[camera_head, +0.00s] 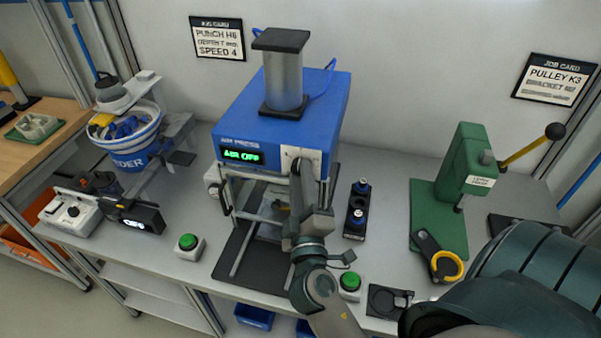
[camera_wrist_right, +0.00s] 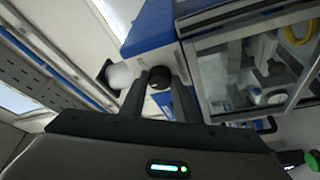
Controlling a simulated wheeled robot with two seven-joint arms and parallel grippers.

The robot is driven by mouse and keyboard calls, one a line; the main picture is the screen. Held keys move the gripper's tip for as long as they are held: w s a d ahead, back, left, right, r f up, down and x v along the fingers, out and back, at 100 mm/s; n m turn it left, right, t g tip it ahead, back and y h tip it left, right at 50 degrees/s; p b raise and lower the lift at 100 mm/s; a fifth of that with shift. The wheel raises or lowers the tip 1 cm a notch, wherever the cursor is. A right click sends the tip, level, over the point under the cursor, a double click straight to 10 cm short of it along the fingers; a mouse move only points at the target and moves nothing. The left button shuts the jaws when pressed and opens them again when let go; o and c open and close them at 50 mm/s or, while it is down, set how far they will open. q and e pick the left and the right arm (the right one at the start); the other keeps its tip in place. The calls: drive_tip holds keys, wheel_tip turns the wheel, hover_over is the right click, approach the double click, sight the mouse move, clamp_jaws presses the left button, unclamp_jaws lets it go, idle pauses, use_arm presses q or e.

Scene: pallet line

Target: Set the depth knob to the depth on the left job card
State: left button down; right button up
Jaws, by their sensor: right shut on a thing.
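The left job card (camera_head: 217,37) hangs on the wall behind the press; it reads PUNCH H6 and SPEED 4, and its depth line is too blurred to read surely. The blue press (camera_head: 245,112) stands mid-bench, with a green display reading AIR OFF. My right gripper (camera_head: 297,172) is at the front right of the press, by a white panel (camera_head: 301,157). In the right wrist view a dark round knob (camera_wrist_right: 160,77) sits between its fingers, which are shut on it; I take it as the depth knob. Its setting cannot be read. My left gripper is not in view.
Green buttons (camera_head: 188,243) stand at the bench front. A green lever press (camera_head: 463,170) is at right, under another job card (camera_head: 556,78). A feeder bowl (camera_head: 133,150) is at left. A small black stand (camera_head: 356,211) is close to the right of my arm.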

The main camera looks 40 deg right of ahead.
drive_tip(key=shift+r, duration=0.1)
drive_tip(key=o, duration=1)
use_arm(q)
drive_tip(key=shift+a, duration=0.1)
use_arm(e)
drive_tip(key=shift+o, duration=0.2)
drive_tip(key=shift+f, duration=0.2)
